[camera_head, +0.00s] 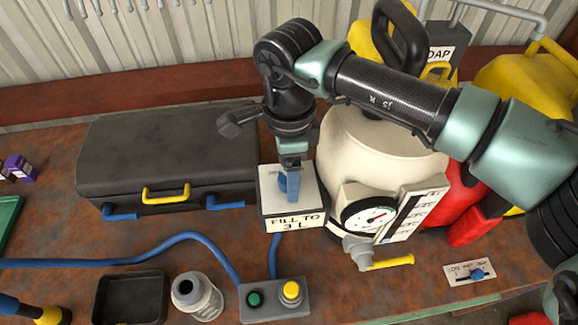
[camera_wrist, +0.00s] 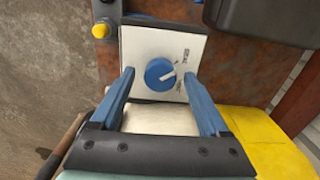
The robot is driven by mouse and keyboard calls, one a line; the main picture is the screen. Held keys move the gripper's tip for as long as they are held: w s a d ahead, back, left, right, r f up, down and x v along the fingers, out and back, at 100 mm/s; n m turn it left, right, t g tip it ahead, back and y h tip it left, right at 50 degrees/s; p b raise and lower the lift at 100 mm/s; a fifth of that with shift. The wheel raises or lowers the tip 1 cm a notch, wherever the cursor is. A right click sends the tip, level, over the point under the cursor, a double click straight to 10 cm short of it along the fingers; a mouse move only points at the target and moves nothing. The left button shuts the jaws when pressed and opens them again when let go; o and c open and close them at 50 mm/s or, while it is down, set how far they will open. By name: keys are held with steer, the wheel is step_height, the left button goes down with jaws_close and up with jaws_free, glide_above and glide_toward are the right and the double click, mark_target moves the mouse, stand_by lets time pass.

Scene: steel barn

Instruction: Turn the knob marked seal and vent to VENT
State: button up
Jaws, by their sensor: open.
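The blue round knob (camera_wrist: 160,72) sits on a white plate (camera_wrist: 140,42). The plate is on top of the box (camera_head: 270,205) labelled FILL TO 3 L. My gripper (camera_wrist: 158,76) is open, with one blue finger left and one right of the knob in the wrist view, apart from it. In the head view my gripper (camera_head: 290,186) points down over the box and hides the knob.
A cream tank (camera_head: 375,140) with a gauge (camera_head: 370,216) stands just right of the box. A black case (camera_head: 165,150) is close on the left. A button box (camera_head: 273,300), a bottle (camera_head: 196,297) and a black tray (camera_head: 131,298) are in front. A blue hose crosses the table.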

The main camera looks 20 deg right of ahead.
jaws_close()
stand_by(0.3)
steer(key=m+b, duration=0.3)
steer(key=shift+f, duration=0.2)
steer(key=m+b, duration=0.3)
steer(key=m, duration=0.1)
steer(key=m+b, duration=0.2)
steer(key=m, duration=0.1)
steer(key=shift+r+m+b, duration=0.1)
steer(key=shift+m+b, duration=0.2)
steer(key=shift+r+m+b, duration=0.1)
steer(key=shift+m+b, duration=0.75)
steer(key=shift+m, duration=0.75)
